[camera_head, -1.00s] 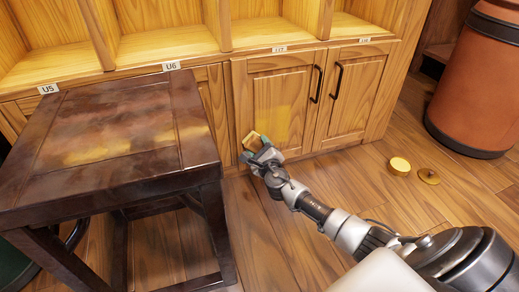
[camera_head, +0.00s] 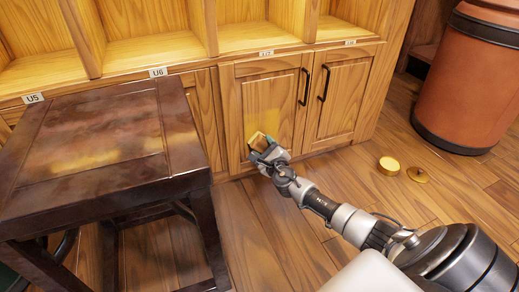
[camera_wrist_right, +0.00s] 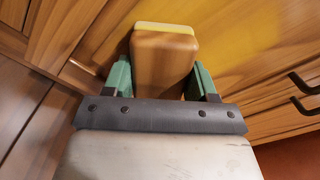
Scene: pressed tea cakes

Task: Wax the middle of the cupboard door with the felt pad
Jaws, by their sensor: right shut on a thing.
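The cupboard door (camera_head: 270,108) is wooden with a framed panel and a black handle on its right side. Its middle shows a yellower, smoother patch, which also fills much of the right wrist view (camera_wrist_right: 240,45). My right gripper (camera_head: 262,148) is in front of the lower part of this door. It is shut on the felt pad (camera_head: 258,140), a wooden block with a pale yellow face. In the right wrist view the pad (camera_wrist_right: 163,62) sits between the green fingers, its yellow face toward the door. I cannot tell whether it touches. My left gripper is not in view.
A dark wooden table (camera_head: 90,150) stands close on the left. Floor between is clear.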

